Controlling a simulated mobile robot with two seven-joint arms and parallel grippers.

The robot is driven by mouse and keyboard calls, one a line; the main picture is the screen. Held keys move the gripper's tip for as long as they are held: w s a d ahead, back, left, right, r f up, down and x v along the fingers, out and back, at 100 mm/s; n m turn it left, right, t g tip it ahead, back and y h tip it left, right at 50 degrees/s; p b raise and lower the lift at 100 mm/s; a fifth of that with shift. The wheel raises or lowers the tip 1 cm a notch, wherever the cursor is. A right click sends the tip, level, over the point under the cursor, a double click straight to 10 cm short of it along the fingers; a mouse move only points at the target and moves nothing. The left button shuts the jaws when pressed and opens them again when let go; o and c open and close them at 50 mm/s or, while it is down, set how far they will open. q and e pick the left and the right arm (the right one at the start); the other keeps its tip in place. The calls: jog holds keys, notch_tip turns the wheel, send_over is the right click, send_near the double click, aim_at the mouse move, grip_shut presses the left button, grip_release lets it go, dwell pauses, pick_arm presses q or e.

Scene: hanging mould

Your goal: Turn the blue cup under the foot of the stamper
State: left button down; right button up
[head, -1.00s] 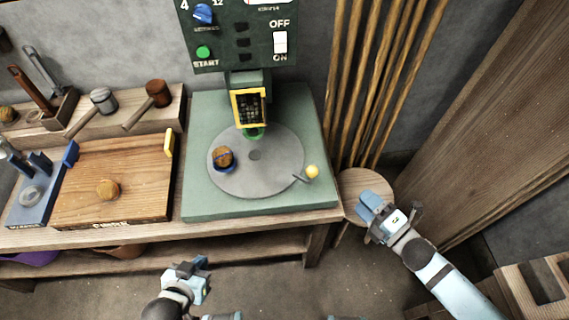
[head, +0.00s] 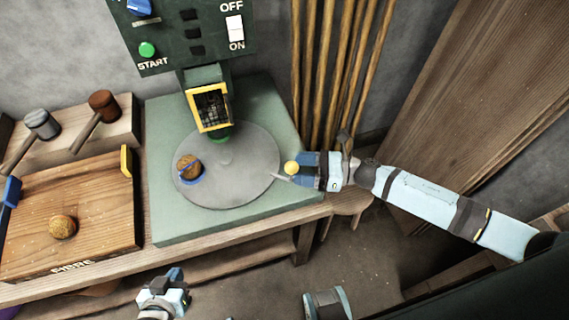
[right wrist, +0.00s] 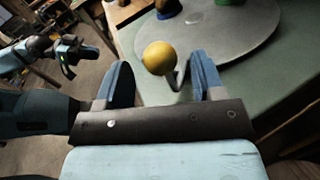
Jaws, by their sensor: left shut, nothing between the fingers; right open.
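The blue cup (head: 190,180) holds a brown ball-like piece (head: 188,165) and sits at the left side of the grey turntable (head: 235,185). The stamper's foot (head: 218,136) is green and hangs over the back of the turntable, below a yellow-framed window (head: 211,107). A crank with a yellow knob (head: 291,168) sticks out at the turntable's right edge. My right gripper (head: 300,172) is open at the knob; in the right wrist view the knob (right wrist: 160,58) is between the fingers, towards their tips. My left gripper (head: 172,278) is shut and empty, in front of the bench.
A wooden board (head: 100,220) with a round brown piece (head: 62,227) lies left of the stamper. Mallets (head: 103,106) rest behind it. The control panel (head: 190,35) has a START button and an ON/OFF switch. Wooden poles (head: 330,80) stand to the right.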

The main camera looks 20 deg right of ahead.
jog(key=shift+x, duration=2.35)
grip_shut()
jog(key=shift+s, duration=0.1)
